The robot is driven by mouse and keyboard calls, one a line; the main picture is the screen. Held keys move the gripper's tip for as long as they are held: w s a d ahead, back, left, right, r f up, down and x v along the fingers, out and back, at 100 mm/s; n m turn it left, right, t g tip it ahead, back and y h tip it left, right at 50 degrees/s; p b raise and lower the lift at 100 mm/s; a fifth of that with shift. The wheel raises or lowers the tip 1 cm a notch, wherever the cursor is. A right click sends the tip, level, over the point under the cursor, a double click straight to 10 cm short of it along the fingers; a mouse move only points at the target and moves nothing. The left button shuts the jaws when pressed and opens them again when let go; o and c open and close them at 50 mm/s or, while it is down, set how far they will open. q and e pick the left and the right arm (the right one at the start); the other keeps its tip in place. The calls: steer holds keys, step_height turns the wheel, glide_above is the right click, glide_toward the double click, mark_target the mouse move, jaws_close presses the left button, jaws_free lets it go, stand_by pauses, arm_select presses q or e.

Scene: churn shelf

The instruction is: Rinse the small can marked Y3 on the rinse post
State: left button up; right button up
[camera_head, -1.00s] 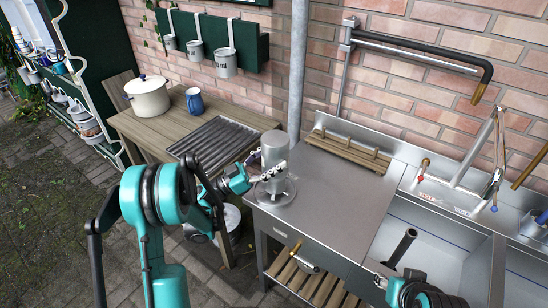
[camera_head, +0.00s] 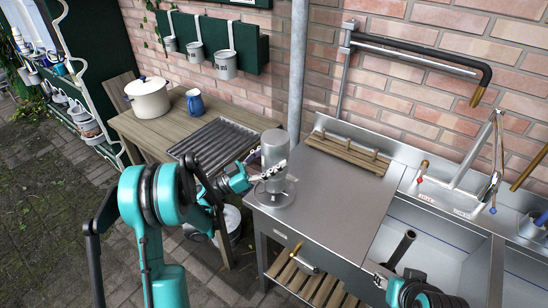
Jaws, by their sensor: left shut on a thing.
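A grey metal can (camera_head: 274,146) stands over the round metal base of the rinse post (camera_head: 276,194) at the left end of the steel counter. No Y3 mark can be read on it, and its lower part is partly hidden by my gripper. My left gripper (camera_head: 270,172) reaches in from the left and is shut on this can, low on its side. I cannot tell whether the can touches the base. My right gripper (camera_head: 382,280) shows only in part at the bottom, over the sink's front edge; its fingers are too unclear to read.
A wooden table (camera_head: 150,123) with a cream pot (camera_head: 149,101), a blue mug (camera_head: 194,102) and a ribbed drainer (camera_head: 212,146) is at left. A grey pipe (camera_head: 298,70) rises behind the post.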

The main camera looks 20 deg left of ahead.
mark_target(282, 137)
arm_select(q)
steer(key=shift+r+p, duration=1.65)
steer(key=shift+r, duration=1.25)
